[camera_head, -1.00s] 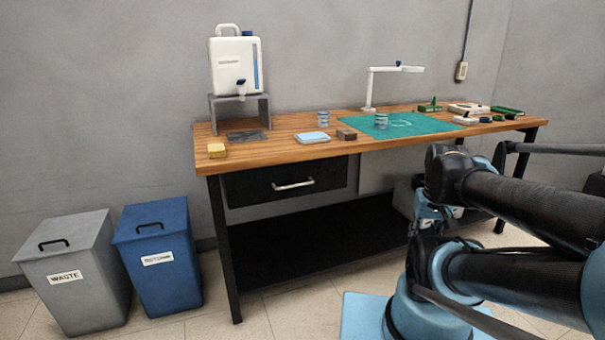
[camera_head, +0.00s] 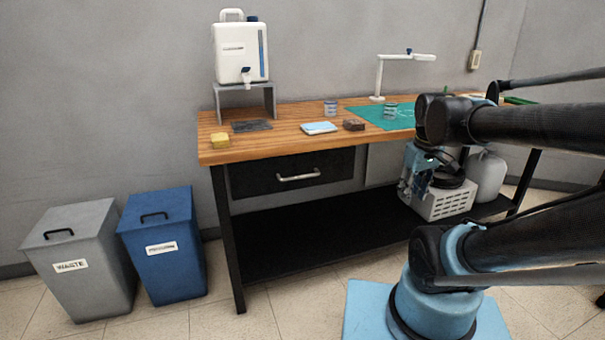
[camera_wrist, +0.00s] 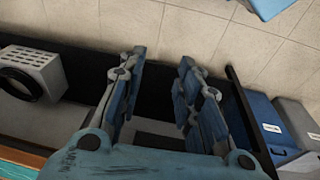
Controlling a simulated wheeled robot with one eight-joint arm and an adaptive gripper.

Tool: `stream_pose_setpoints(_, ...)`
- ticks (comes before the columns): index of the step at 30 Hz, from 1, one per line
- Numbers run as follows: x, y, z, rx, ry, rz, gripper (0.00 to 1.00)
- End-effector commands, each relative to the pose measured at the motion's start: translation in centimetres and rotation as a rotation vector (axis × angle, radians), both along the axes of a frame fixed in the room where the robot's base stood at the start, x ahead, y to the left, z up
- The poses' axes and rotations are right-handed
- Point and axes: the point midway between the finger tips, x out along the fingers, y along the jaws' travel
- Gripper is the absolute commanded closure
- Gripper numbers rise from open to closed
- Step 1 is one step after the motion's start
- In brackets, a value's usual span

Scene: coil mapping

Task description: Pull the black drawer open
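The black drawer (camera_head: 250,174) is set under the wooden top of the workbench, at its left part. It looks shut, with its front flush under the top. Its silver bar handle (camera_head: 298,175) runs level across the front. My gripper (camera_head: 408,186) is right of the drawer, near the bench front, and apart from the handle. In the wrist view my gripper (camera_wrist: 160,65) has its two blue fingers spread apart with nothing between them. The handle cannot be made out in the wrist view.
A white slotted crate (camera_head: 445,205) and a pale container (camera_head: 487,176) stand on the black lower shelf (camera_head: 320,235). A grey waste bin (camera_head: 85,300) and a blue bin (camera_head: 170,280) stand left of the bench. Floor before the drawer is clear.

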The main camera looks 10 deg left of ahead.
Motion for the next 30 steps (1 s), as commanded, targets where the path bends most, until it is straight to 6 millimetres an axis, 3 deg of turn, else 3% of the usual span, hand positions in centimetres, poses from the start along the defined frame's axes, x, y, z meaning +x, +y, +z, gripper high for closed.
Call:
stream_pose_setpoints(8,6.5,7.5,5.4,-0.067,-0.012,0.486,0.69)
stream_pose_setpoints(15,10.9,16.1,8.6,-0.123,-0.029,0.899,0.69)
stream_pose_setpoints(24,13.7,28.0,10.5,-0.191,-0.059,1.373,0.69)
stream_pose_setpoints(30,14.0,32.7,10.8,-0.216,-0.071,1.548,0.69)
